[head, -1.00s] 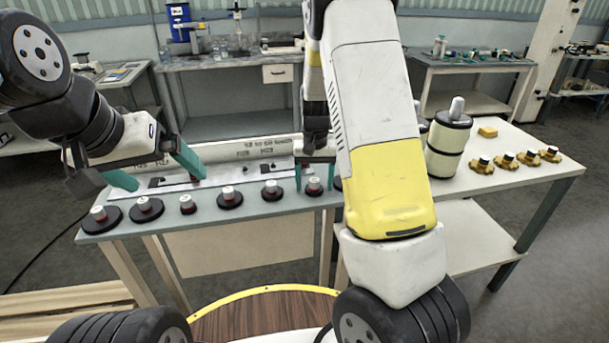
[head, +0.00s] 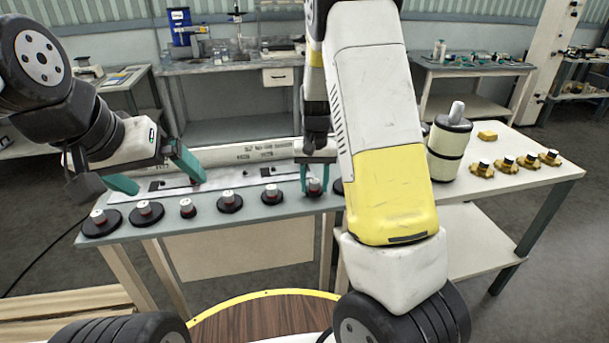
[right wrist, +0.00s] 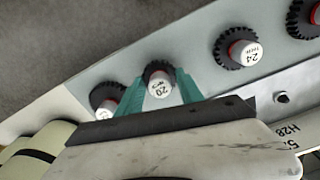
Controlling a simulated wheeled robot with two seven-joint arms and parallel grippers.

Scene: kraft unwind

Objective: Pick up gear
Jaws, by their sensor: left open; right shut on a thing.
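A row of several dark gears with red and white hubs lies along the front of the grey table (head: 185,238). My right gripper (head: 316,186) is shut on one gear, whose white hub (head: 315,184) shows between its green fingers. In the right wrist view this gear (right wrist: 160,80) has "20" on its white top and sits between the fingers. Whether it touches the table is unclear. A gear marked 24 (right wrist: 238,48) and another gear (right wrist: 108,98) lie on either side. My left gripper (head: 155,174) is open and empty above the left gears, such as this one (head: 147,212).
A long printed pale beam (head: 245,153) lies behind the gears. My right arm hides part of the middle.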

